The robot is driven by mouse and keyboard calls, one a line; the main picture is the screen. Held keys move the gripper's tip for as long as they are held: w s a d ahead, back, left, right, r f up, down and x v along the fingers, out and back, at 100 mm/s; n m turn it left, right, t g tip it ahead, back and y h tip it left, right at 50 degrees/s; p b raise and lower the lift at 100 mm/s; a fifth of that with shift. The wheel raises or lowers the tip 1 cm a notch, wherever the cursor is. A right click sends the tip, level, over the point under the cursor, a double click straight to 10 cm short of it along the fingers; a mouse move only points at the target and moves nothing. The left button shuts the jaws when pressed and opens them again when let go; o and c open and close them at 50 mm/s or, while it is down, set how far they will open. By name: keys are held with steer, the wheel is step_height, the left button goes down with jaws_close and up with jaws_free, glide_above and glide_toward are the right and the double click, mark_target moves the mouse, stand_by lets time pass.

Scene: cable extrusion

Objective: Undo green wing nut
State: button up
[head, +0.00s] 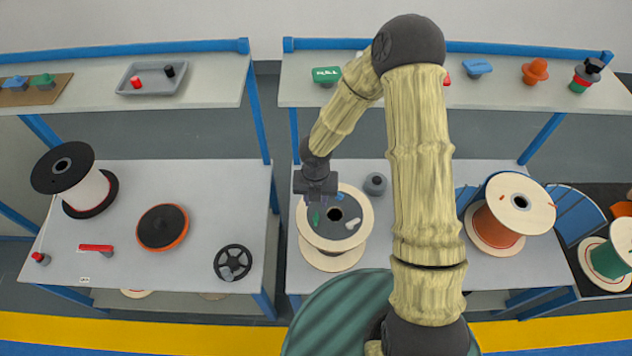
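A small green piece, which looks like the green wing nut (316,217), is on the left part of a grey disc on top of a cream spool (314,238). The spool has a dark centre hole (335,214). My gripper (316,201) is over the spool's upper left edge, just above the green piece in the picture. Its fingers are small and dark, so I cannot tell their opening or whether they touch anything.
A small grey cylinder (375,184) stands right of the spool. The left table (205,200) holds other reels. Shelves with coloured parts run along the back.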

step_height(320, 180, up, 7)
steer(key=shift+r, duration=0.15)
stand_by(0.5)
steer(key=s+d+r+m+t, duration=0.1)
steer(key=s+d+r+m, duration=0.2)
steer(key=m, duration=0.8)
steer(key=s+d+r+m+b, duration=0.1)
steer(key=s+d+r+m, duration=0.2)
steer(key=m, duration=0.9)
steer(key=s+d+r+m+t, duration=0.1)
steer(key=s+d+r+m, duration=0.3)
steer(key=d+r+m, duration=0.3)
steer(key=m, duration=0.5)
steer(key=shift+d+t, duration=0.3)
